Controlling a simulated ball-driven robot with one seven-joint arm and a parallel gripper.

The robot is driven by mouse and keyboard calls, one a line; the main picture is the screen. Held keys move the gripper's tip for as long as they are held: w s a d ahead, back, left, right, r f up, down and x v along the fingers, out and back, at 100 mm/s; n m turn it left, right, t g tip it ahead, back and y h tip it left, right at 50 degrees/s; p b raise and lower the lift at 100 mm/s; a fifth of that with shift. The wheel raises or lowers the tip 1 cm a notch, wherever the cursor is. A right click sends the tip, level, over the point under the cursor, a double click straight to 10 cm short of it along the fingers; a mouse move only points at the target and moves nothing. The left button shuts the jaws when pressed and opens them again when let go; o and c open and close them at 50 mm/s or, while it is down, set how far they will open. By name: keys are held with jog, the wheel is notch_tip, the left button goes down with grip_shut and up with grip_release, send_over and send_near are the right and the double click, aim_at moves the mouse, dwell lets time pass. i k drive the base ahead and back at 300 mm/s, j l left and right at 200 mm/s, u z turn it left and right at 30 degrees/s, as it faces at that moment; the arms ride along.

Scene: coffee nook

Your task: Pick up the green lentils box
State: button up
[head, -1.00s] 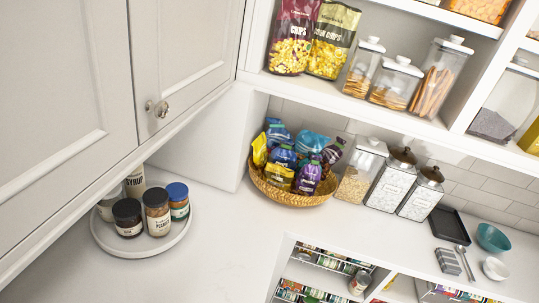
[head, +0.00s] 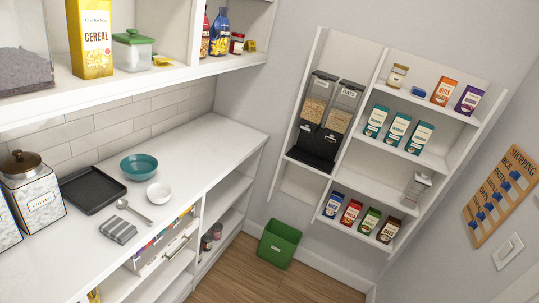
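A green box (head: 368,222) stands on the lowest shelf of the wall rack at the right, in a row between a red box (head: 350,213) and a brown box (head: 388,231). Its label is too small to read, so I cannot confirm that it says lentils. A blue box (head: 334,206) stands at the left end of that row. My gripper is not in view.
The wall rack (head: 398,178) also holds dispensers (head: 326,118), an orange box (head: 443,92) and a purple box (head: 469,100). A green bin (head: 279,243) stands on the floor below. The counter (head: 190,155) runs along the left. Wood floor is clear in front.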

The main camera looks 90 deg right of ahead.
aim_at(372, 218)
jog(key=z, duration=3.4)
jog(key=i+l, duration=0.1)
jog(key=i+u, duration=0.1)
jog(key=u, duration=0.35)
jog(key=l+u, duration=0.1)
jog(key=u, duration=0.3)
jog(key=i+l+u, duration=0.15)
jog(key=u, duration=4.4)
